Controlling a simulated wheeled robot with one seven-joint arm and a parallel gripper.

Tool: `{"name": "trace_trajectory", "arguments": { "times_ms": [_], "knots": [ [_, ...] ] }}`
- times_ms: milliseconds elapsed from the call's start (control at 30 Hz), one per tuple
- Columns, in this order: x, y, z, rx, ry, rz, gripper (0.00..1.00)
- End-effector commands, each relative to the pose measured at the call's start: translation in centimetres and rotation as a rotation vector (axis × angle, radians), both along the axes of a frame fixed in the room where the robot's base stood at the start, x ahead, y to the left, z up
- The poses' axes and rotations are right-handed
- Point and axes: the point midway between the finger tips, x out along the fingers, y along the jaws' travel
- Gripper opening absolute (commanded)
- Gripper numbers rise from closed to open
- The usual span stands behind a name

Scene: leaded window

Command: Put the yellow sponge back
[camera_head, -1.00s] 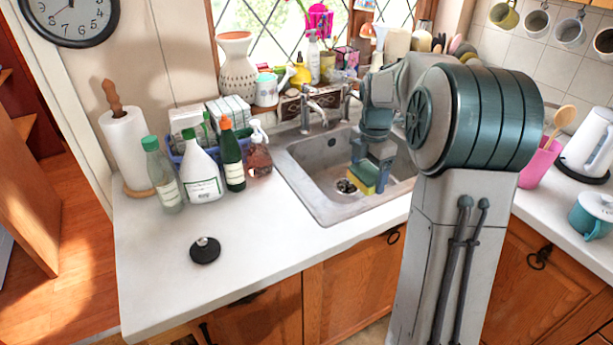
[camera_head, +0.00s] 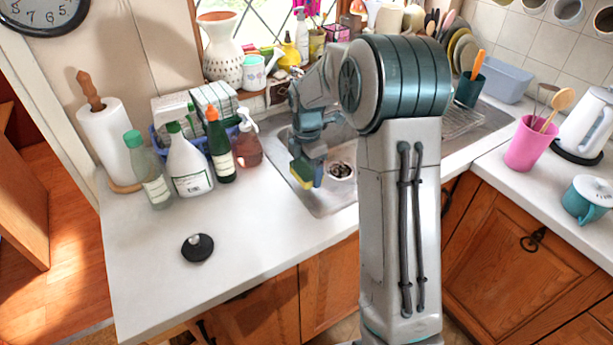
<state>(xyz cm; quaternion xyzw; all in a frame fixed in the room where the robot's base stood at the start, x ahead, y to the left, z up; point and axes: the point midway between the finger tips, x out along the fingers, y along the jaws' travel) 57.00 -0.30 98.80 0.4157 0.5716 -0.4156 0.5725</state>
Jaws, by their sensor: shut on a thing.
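The yellow sponge (camera_head: 301,179) has a green side and hangs over the left part of the metal sink (camera_head: 326,202). My gripper (camera_head: 308,172) is shut on it, pointing down from my arm. One finger shows to the right of the sponge; the other is mostly hidden. The sponge is left of the round drain (camera_head: 341,170). I cannot tell how high above the sink floor it is.
Left of the sink stand a soap dispenser (camera_head: 248,142), a green bottle (camera_head: 221,147), a white spray bottle (camera_head: 187,165) and a clear bottle (camera_head: 150,172), beside a blue basket (camera_head: 160,137). A black sink plug (camera_head: 198,247) lies on otherwise clear front counter (camera_head: 255,235). My arm hides part of the sink.

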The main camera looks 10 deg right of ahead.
Motion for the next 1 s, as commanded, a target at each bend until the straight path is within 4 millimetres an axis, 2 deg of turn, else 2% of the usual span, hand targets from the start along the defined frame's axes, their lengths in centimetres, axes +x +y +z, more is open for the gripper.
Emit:
{"name": "trace_trajectory", "arguments": {
  "times_ms": [300,700,733,800,1000],
  "knots": [
    [0.0,0.1,-3.8,0.0,0.003,0.0,0.61],
    [0.0,0.1,-4.5,0.0,0.0,0.0,0.61],
    [0.0,0.1,-4.4,0.0,0.0,0.0,0.84],
    [0.0,0.1,-4.3,0.0,0.0,0.0,1.0],
    [0.0,0.1,-4.3,0.0,0.0,0.0,1.0]
  ]
}}
